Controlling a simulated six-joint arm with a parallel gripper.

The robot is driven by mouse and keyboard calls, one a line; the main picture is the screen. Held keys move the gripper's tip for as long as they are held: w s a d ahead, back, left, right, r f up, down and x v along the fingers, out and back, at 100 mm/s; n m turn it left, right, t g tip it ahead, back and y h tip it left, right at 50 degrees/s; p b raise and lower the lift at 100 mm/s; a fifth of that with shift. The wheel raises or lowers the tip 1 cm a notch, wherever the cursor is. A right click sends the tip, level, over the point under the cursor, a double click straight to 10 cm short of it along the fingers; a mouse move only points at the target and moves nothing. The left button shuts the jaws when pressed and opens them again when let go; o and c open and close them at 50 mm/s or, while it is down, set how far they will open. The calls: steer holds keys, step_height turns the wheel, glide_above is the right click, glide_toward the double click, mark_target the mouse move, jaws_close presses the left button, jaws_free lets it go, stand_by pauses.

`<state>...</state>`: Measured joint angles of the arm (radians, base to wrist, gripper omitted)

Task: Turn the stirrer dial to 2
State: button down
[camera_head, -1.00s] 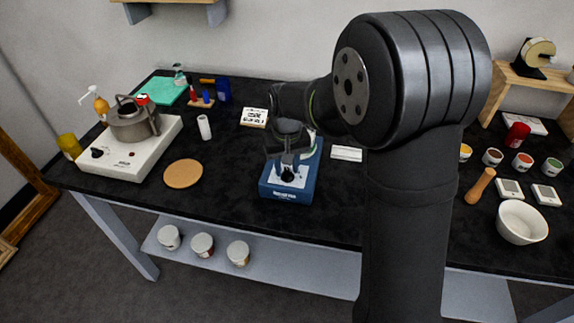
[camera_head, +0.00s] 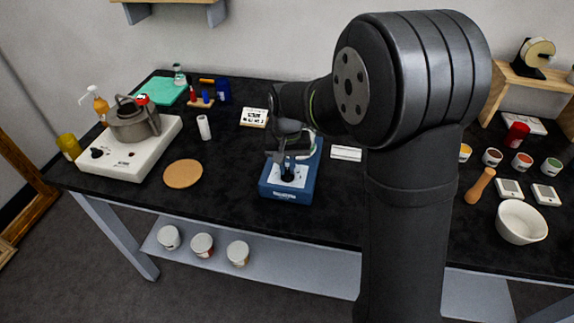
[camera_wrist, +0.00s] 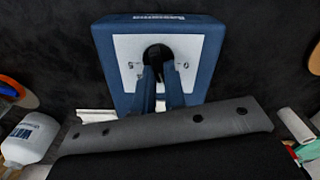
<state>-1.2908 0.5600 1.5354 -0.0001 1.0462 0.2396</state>
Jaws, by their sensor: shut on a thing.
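The blue stirrer (camera_head: 292,188) stands on the black bench near the middle, with a pale front plate. Its black dial (camera_head: 288,176) sits on that plate. In the wrist view the stirrer (camera_wrist: 203,75) is upside down, and the dial (camera_wrist: 157,52) shows between the fingers, with small marks on the plate around it. My gripper (camera_head: 287,168) is at the front of the stirrer, and it also shows in the wrist view (camera_wrist: 159,68). Its fingers are shut on the dial. The fingers hide part of the dial, and I cannot read its setting.
A white hotplate (camera_head: 130,160) with a grey kettle (camera_head: 133,124) stands at the left. A cork mat (camera_head: 183,173) lies between it and the stirrer. A white bowl (camera_head: 521,222) and a wooden pestle (camera_head: 480,186) are at the right. The bench in front of the mat is clear.

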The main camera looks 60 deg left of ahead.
mark_target(287, 169)
steer(key=c, duration=1.5)
jaws_free()
step_height(287, 169, up, 18)
steer(key=shift+f, duration=0.25)
steer(key=shift+f, duration=0.1)
step_height(287, 169, down, 17)
steer(key=shift+f, duration=0.15)
